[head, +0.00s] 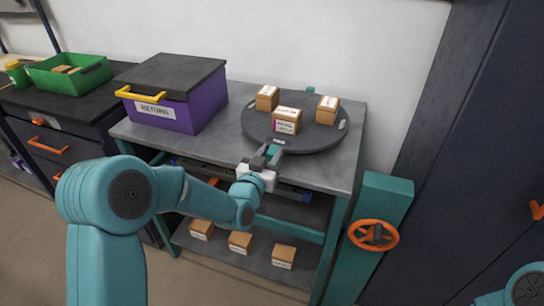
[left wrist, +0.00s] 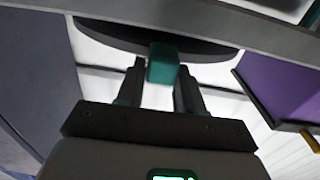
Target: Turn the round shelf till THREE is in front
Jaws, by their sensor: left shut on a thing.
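The round shelf (head: 312,139) is a dark grey disc on the grey table, with three small brown boxes on it. Small pale labels sit on its rim, one at the front near my gripper and one at the right; I cannot read them. A teal handle (left wrist: 162,64) juts from the rim at the front, and another teal handle (head: 310,90) shows at the back. My left gripper (head: 267,156) is shut on the front handle, which stands between its fingers in the left wrist view (left wrist: 160,82). My right gripper is out of view.
A purple box (head: 205,103) with a dark lid, yellow handle and RETURN label stands left of the round shelf. Brown boxes (head: 240,241) lie on the lower shelf. A teal post with an orange wheel (head: 373,235) stands right of the table. A green bin (head: 70,74) is far left.

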